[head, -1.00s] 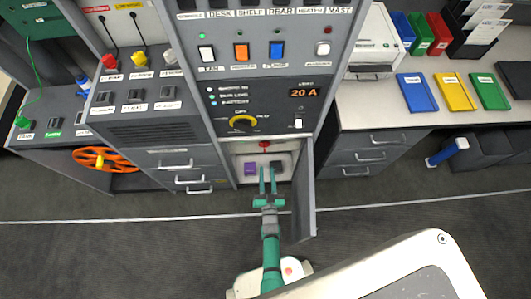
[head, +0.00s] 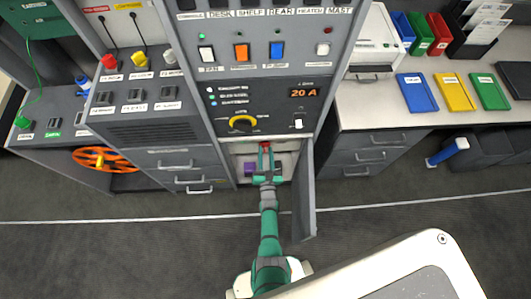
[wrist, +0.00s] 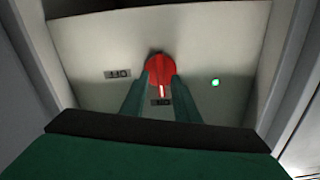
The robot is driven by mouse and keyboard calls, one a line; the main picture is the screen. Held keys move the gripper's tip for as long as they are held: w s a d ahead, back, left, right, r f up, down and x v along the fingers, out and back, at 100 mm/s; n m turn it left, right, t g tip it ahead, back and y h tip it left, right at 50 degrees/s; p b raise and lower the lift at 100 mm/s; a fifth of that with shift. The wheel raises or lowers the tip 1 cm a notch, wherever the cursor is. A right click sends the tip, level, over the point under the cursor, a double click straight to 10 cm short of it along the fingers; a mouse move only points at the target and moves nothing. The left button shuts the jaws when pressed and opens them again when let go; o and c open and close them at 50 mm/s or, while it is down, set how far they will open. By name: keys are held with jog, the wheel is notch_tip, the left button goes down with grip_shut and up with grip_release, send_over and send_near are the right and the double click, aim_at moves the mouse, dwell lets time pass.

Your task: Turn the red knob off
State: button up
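The red knob (wrist: 161,68) is on the pale back panel of a small open compartment (head: 282,147). In the wrist view it is round, and a white mark on it points down toward my gripper. My gripper (wrist: 161,80) has one green finger on each side of the knob's lower part, with the tips overlapping its edges. In the head view my gripper (head: 266,152) reaches into the compartment up to the knob. The fingers are a little apart; whether they press on the knob I cannot tell. My fingers partly hide the knob in both views.
A lit green light (wrist: 215,82) is right of the knob, with small labels nearby. A purple block (head: 250,168) is low in the compartment. An open grey door (head: 306,190) stands close to my arm's right. A yellow dial (head: 242,123) and switches are above.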

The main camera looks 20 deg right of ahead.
grip_shut()
jog(key=shift+s+d+f+m, duration=0.1)
jog(key=shift+f+m, duration=0.05)
jog(key=shift+m, duration=2.4)
jog(key=shift+s+d+f+m, duration=0.1)
jog(key=shift+f+m, duration=0.05)
jog(key=shift+m, duration=2.45)
jog(key=shift+d+f+m, duration=0.1)
jog(key=shift+f+m, duration=0.05)
jog(key=shift+m, duration=2.4)
